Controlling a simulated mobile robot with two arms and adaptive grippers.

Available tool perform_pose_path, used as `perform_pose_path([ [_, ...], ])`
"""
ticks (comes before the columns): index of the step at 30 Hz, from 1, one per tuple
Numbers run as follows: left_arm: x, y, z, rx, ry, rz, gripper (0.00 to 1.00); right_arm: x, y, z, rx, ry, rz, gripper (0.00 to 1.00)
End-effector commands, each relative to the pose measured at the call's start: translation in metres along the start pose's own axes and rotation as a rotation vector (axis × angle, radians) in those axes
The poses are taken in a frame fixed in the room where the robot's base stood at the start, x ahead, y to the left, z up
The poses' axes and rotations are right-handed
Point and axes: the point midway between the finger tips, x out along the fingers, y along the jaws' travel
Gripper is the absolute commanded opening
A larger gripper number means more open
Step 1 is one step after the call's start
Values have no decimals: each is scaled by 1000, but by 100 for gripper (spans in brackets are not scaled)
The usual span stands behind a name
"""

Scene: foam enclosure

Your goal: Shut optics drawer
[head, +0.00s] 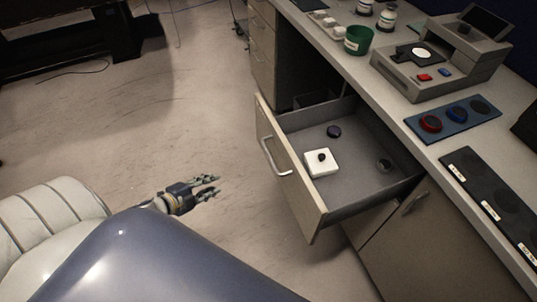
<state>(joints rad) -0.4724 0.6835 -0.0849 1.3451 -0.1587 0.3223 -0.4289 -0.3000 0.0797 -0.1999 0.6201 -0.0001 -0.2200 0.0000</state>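The optics drawer (357,198) is pulled well out of the bench cabinet. Its front panel (290,176) faces left and carries a pale bar handle (274,158). Inside lie a white square block with a dark piece on it (321,163), a dark round disc (334,131) and a small round piece (384,165) near the right side. My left gripper (210,187) is left of the drawer, apart from the handle, with its fingers spread and nothing between them. My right gripper is not in view.
The benchtop (391,108) holds a grey instrument (440,62), a green cup (358,40), a blue tray with round pieces (455,117) and a black panel (490,198). A cabinet door (420,240) is below. The floor (160,120) left of the drawer is clear.

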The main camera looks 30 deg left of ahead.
Motion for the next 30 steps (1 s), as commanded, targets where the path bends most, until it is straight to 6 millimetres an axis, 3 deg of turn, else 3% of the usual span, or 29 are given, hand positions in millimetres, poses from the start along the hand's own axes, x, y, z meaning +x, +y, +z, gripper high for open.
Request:
perform_pose_path([
  [1,-2,-34,-23,115,96,-34,29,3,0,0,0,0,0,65],
  [3,-7,-70,-57,253,216,-79,29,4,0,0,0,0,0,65],
  [6,-18,-102,-100,403,357,-126,29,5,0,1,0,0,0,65],
  [9,-28,-118,-130,496,451,-157,29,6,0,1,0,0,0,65],
  [12,-33,-125,-145,539,496,-172,29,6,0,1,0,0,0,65],
  [17,-28,-127,-152,548,506,-178,29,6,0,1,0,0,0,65],
  [30,18,-130,-178,545,503,-179,29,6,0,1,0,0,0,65],
])
